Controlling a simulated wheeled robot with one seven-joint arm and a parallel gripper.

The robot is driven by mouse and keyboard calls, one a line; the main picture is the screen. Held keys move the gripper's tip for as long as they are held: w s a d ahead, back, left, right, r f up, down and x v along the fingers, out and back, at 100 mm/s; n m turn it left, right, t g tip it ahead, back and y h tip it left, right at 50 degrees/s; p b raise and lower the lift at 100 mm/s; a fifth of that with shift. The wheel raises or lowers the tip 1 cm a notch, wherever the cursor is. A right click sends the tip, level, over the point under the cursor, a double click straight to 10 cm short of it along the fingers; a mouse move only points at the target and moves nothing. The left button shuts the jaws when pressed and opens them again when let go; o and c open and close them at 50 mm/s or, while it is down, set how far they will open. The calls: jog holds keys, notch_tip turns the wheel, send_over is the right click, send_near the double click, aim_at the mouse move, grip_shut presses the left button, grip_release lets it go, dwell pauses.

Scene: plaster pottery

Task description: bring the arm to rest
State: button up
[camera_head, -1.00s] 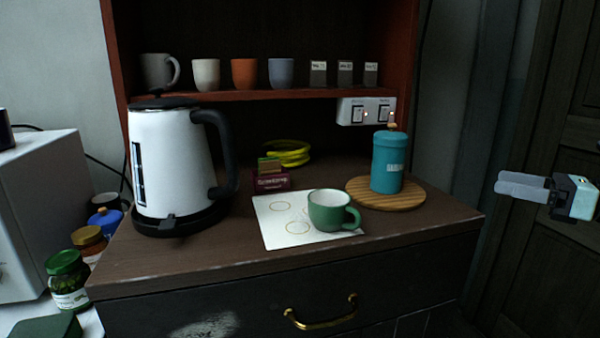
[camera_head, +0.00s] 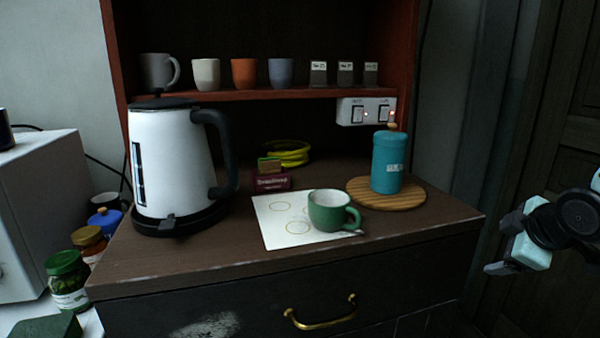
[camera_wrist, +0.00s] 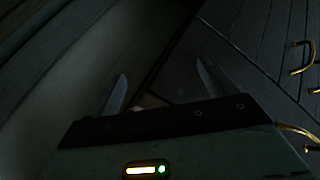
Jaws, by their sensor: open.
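My gripper (camera_head: 497,268) is at the right edge of the head view, to the right of the cabinet and apart from it. In the wrist view my gripper (camera_wrist: 162,88) shows two fingers standing wide apart with nothing between them. The gripper is open and empty. Part of my arm is cut off by the right edge of the head view.
A wooden cabinet top (camera_head: 150,262) holds a white kettle (camera_head: 172,165), a green mug (camera_head: 327,212) on a white sheet (camera_head: 273,236), and a teal canister (camera_head: 387,165) on a round board (camera_head: 413,199). A brass handle (camera_head: 320,324) sticks out in front. A dark door (camera_head: 580,110) stands right.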

jog(key=s+a+f+m+g, duration=0.4)
jog(key=s+a+m+g, duration=0.2)
jog(key=s+m, duration=0.5)
jog(key=s+a+r+n+g+p, duration=0.1)
jog(key=s+a+r+n+p, duration=0.2)
jog(key=s+a, duration=0.4)
jog(key=s+a+r+n+g+y+p, duration=0.1)
jog(key=s+a+r+n+p, duration=0.3)
jog(key=a, duration=0.7)
jog(key=s+r+p, duration=0.2)
jog(key=s+r, duration=0.1)
jog(key=r, duration=0.1)
jog(key=shift+g, duration=0.3)
jog(key=shift+a+r, duration=0.1)
